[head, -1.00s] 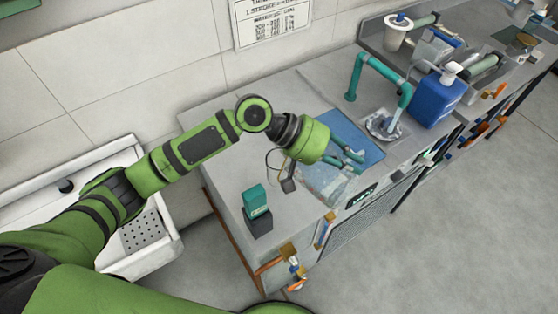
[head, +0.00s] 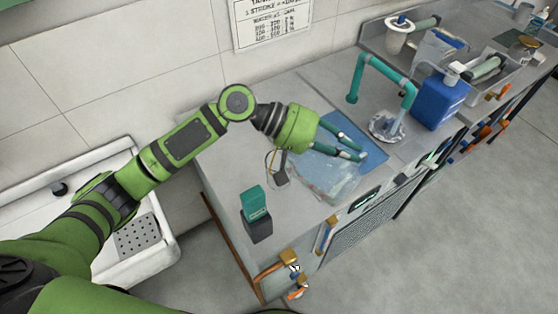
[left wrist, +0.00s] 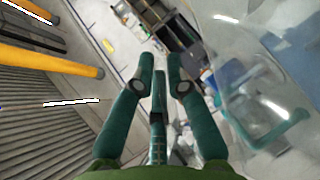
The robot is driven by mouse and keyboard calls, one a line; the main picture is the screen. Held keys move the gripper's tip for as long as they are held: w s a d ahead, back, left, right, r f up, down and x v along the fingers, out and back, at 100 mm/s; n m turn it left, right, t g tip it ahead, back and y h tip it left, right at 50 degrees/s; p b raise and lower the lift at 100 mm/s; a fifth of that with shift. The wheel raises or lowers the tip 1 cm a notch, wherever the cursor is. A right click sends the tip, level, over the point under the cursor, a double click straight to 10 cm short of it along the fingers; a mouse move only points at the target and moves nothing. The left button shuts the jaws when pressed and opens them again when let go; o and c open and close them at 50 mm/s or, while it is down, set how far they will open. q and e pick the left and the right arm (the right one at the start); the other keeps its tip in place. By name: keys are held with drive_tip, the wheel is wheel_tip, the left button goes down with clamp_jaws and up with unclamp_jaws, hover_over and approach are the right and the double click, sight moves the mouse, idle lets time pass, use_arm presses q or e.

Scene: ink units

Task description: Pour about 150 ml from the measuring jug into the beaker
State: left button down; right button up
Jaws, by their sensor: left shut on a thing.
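My left gripper (head: 362,155) reaches over the blue mat (head: 352,128) on the counter. Its teal fingers are close together and shut on the measuring jug, with the grip itself hard to make out. The jug (head: 325,178) is a clear, see-through shape just below the fingers in the head view; its outline and tilt are hard to tell. In the left wrist view the fingers (left wrist: 160,80) show with the large clear jug wall (left wrist: 235,60) close on the right. I cannot pick out the beaker with certainty. My right gripper is not in view.
A blue pump bottle (head: 440,100) stands beyond. A teal-and-dark box (head: 256,215) stands near the counter's left end. Bare counter (head: 225,150) lies behind it.

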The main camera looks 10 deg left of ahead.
sight(335, 140)
use_arm(q)
drive_tip(key=shift+w+a+r, duration=0.15)
drive_tip(key=shift+a+r, duration=0.15)
drive_tip(key=shift+w+a+r+h+b, duration=0.15)
drive_tip(key=shift+a+r+h+b, duration=0.1)
drive_tip(key=shift+a+b, duration=0.15)
drive_tip(key=shift+w+a+r+h+b, duration=0.1)
drive_tip(key=shift+w+a+h+b, duration=0.05)
drive_tip(key=shift+a+h+b, duration=0.15)
idle(0.7)
drive_tip(key=shift+w+a+r+n+g+h+b, duration=0.2)
drive_tip(key=shift+r+n+g+h+b, duration=0.15)
drive_tip(key=shift+b, duration=0.2)
idle(0.5)
drive_tip(key=shift+w+a+r+h+b, duration=0.25)
drive_tip(key=shift+a+r+h+b, duration=0.25)
drive_tip(key=shift+a+b, duration=0.2)
idle(0.7)
